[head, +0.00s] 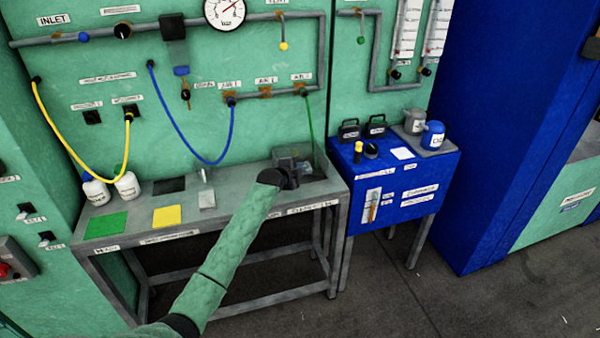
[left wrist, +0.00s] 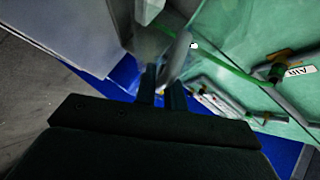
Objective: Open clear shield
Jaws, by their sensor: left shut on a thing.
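The clear shield (head: 298,158) is a small see-through cover over a dark grey fixture at the right end of the grey bench. My left gripper (head: 290,177) is at the front of this fixture, and my arm hides part of it. In the left wrist view my two dark fingers (left wrist: 163,92) are shut on a slim grey bar (left wrist: 178,55), which looks like the shield's handle. A see-through panel shows around it. How far the shield is raised is hard to tell. My right gripper is not in view.
The grey bench (head: 135,230) also holds a green mat (head: 106,225), a yellow mat (head: 167,216) and two white bottles (head: 127,185). A green hose (head: 311,130) hangs down close to the fixture. A blue cabinet (head: 395,195) stands right beside the bench.

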